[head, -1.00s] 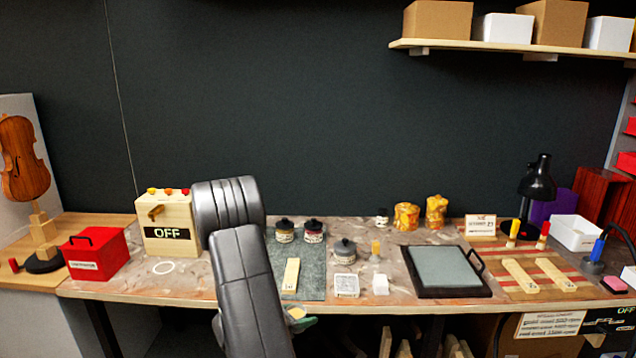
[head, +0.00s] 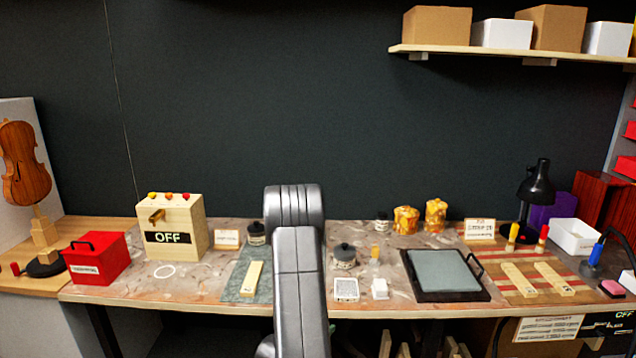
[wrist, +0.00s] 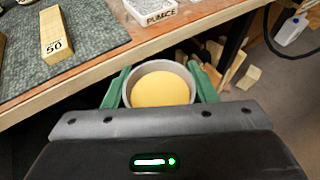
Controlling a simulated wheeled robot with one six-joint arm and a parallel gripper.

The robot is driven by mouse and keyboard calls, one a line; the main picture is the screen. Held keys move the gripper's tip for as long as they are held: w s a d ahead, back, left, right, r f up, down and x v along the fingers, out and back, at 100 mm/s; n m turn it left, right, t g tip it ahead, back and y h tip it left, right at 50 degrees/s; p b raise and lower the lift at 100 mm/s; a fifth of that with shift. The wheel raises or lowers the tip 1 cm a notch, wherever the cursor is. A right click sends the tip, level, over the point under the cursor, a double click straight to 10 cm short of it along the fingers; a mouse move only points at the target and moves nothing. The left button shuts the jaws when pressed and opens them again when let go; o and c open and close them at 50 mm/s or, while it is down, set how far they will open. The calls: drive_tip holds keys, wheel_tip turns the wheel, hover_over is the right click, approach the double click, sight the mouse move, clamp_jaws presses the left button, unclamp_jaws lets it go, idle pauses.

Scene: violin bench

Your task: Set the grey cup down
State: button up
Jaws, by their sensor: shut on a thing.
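My gripper (wrist: 160,84) is shut on the grey cup (wrist: 160,67), with a green finger on each side of it in the wrist view. The cup is round, seen from above, and filled with something yellow. It is held just off the bench's front edge (wrist: 118,65), with the floor side below it. In the head view my own arm hides the cup and the gripper.
The bench top (head: 205,282) has free room around a white ring (head: 164,270). A green mat (head: 235,285) holds a wooden block (head: 251,279).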

drive_tip(key=shift+w+r+y, duration=0.1)
drive_tip(key=shift+r+y, duration=0.2)
drive_tip(key=shift+r, duration=0.15)
wheel_tip(320, 180, up, 12)
drive_tip(key=w+n+t+y, duration=0.1)
drive_tip(key=w+n+y, duration=0.1)
drive_tip(key=shift+f+n, duration=0.25)
drive_tip(key=shift+n, duration=0.05)
drive_tip(key=shift+r, duration=0.15)
